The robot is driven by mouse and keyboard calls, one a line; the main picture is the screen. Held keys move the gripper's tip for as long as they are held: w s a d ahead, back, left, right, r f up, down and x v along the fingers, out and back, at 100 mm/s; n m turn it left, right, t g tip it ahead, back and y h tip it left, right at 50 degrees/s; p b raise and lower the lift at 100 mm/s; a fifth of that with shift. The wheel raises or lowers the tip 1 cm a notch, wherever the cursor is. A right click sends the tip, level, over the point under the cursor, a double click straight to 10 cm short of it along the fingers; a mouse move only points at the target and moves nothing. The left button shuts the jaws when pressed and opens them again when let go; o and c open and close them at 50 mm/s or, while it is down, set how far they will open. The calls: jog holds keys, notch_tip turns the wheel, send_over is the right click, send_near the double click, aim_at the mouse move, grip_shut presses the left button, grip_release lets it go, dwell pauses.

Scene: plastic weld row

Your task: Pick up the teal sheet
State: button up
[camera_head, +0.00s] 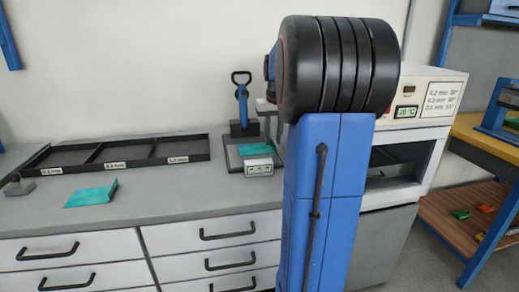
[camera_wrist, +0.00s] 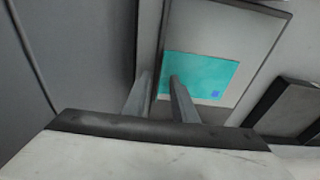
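In the head view, one teal sheet (camera_head: 90,195) lies on the grey counter at the left. A second teal piece (camera_head: 256,149) shows on the small device with a digital display. In the wrist view, a teal sheet (camera_wrist: 200,76) with a small blue square in its corner lies on a grey plate. My gripper (camera_wrist: 160,77) is open, its two fingers apart. The right fingertip overlaps the sheet's left edge in the picture; I cannot tell whether it touches. My gripper is not visible in the head view.
A black tray (camera_head: 113,165) with labelled compartments stands at the back of the counter. A blue-handled press (camera_head: 242,105) stands on the device's base. A white cabinet (camera_head: 429,95) with a display is at the right, partly behind my arm.

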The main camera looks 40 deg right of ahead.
jog(key=shift+f, duration=0.2)
dwell(0.4)
grip_shut()
